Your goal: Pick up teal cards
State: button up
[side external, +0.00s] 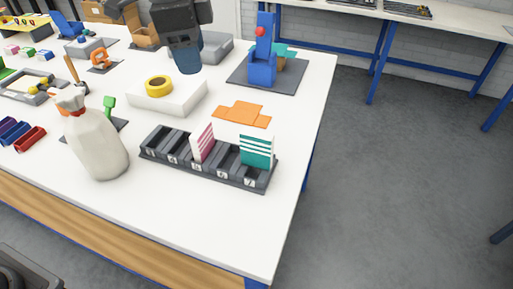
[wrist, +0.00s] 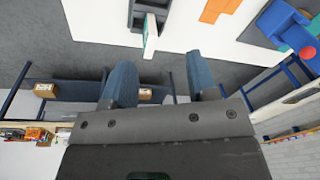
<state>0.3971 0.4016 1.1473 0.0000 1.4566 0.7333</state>
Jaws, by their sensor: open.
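The teal cards (side external: 256,151), teal with white stripes, stand upright in the right-end slot of a dark slotted rack (side external: 222,181) in the side view. In the wrist view they show nearly edge-on (wrist: 150,36) at the top, by the end of the rack (wrist: 151,7). My gripper (side external: 188,66) is up at the top of the side view, well apart from the cards. In the wrist view its two blue fingers (wrist: 160,72) are spread with nothing between them.
Pink-striped cards (side external: 202,144) stand in a middle slot. Table right of the rack is clear.

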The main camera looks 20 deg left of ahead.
aim_at(257, 146)
jog(key=w+d+f+m, duration=0.1)
jog(key=d+f, duration=0.1)
jog(key=d, duration=0.1)
jog(key=d+f+m+g, duration=0.1)
jog(key=d+f+m, duration=0.1)
jog(key=d+f, duration=0.1)
jog(key=w+d+f+m, duration=0.1)
jog(key=d+f+m, duration=0.1)
jog(key=d, duration=0.2)
jog(key=shift+w+d+f+y, duration=0.15)
jog(key=shift+w+d+y, duration=0.15)
jog(key=shift+w+d, duration=0.05)
notch_tip(257, 146, down, 8)
jog(key=shift+f, duration=0.1)
jog(key=shift+s+f, duration=0.2)
jog(key=shift+f, duration=2.5)
jog(key=shift+r, duration=0.1)
grip_shut()
